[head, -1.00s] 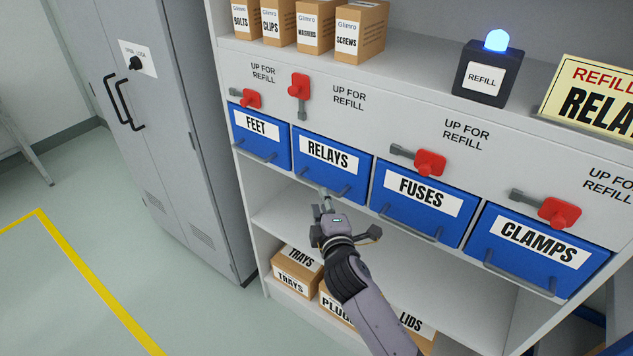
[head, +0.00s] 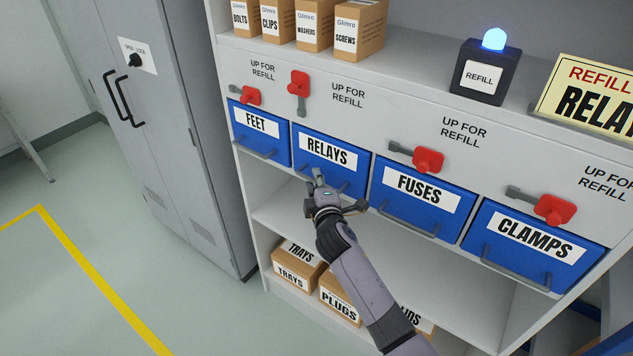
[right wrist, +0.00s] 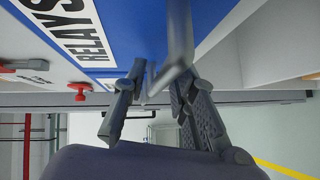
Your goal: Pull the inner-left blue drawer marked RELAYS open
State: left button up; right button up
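The blue RELAYS drawer (head: 355,165) is second from the left in the row, its front level with its neighbours. Its grey bar handle (head: 343,187) runs along the lower front, partly hidden by my right gripper (head: 318,180). The red lever (head: 299,83) above RELAYS points up. My left gripper is out of view.
FEET (head: 277,150), FUSES (head: 390,205) and CLAMPS (head: 490,235) drawers flank it, with their red levers turned sideways. A blue-lit REFILL beacon (head: 485,75) stands on the shelf above. Cartons (head: 298,270) sit below. A grey cabinet (head: 160,190) stands at left.

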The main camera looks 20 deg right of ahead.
grip_shut()
dwell(0.6)
